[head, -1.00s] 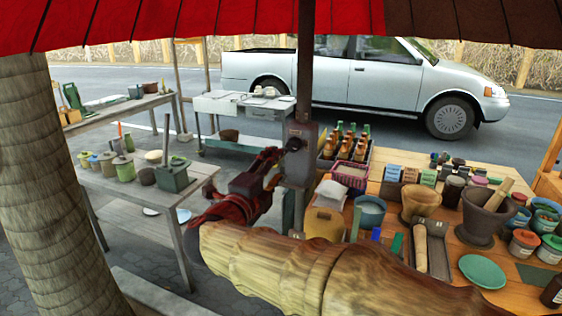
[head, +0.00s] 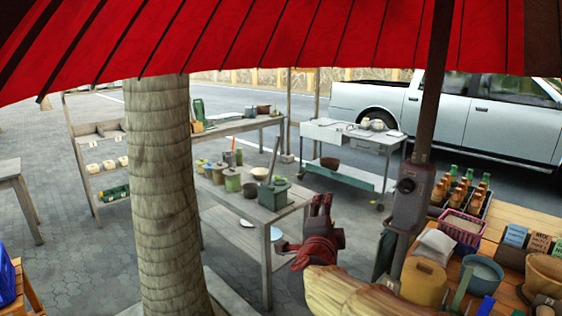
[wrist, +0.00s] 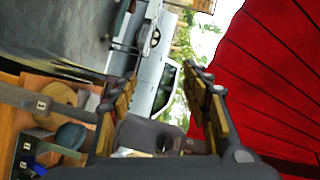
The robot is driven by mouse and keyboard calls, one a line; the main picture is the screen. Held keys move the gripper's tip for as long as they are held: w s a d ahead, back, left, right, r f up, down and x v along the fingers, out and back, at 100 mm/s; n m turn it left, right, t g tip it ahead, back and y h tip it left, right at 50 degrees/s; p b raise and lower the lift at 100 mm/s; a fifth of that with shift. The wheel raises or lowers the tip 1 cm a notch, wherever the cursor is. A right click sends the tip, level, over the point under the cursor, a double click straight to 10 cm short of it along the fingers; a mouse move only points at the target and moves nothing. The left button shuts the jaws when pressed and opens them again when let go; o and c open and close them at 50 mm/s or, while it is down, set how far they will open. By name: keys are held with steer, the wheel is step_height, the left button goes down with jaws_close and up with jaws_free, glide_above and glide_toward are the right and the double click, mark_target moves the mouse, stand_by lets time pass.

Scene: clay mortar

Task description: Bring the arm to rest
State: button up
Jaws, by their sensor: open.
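My gripper (head: 321,203) stands at the lower middle of the head view, dark with red on the wrist, its fingers pointing up. In the wrist view my gripper (wrist: 162,80) shows two dark fingers with tan pads set well apart, with nothing held between them. My brown arm reaches in from the bottom right of the head view. The gripper appears just right of the grey table (head: 268,212) with pots on it, and left of the dark post (head: 412,185); its exact distance from them is hard to tell.
A thick tree trunk (head: 160,200) stands left of centre. A wooden counter (head: 512,290) with bottles, tubs and a mortar is at the right. A red canopy (head: 300,40) hangs overhead. A wheeled grey cart (head: 350,137) and a silver pickup (head: 470,110) stand behind. Paving between tables is open.

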steer(key=s+a+f+n+g+y, duration=0.1)
steer(key=s+a+f+n+y, duration=0.2)
steer(key=a+n+y, duration=0.15)
steer(key=s+a+f+n+g+y, duration=0.2)
steer(key=s+a+f+n+y, duration=0.1)
steer(key=a+n, duration=0.25)
steer(key=s+f+n+g+y, duration=0.2)
steer(key=s+f+n+g, duration=0.3)
steer(key=s, duration=0.4)
steer(key=s+d+f+n+g+h, duration=0.2)
steer(key=s+d+f, duration=0.15)
steer(key=s, duration=0.35)
steer(key=s+d+f+n+g+h, duration=0.1)
steer(key=s+d+f+n, duration=0.15)
steer(key=s+d, duration=0.35)
steer(key=s+d+r+m+h, duration=0.1)
steer(key=s+d+h, duration=0.1)
steer(key=s+d, duration=0.4)
steer(key=shift+d+r+m+t, duration=0.25)
steer(key=shift+d+m+t, duration=0.1)
steer(key=shift+d, duration=0.3)
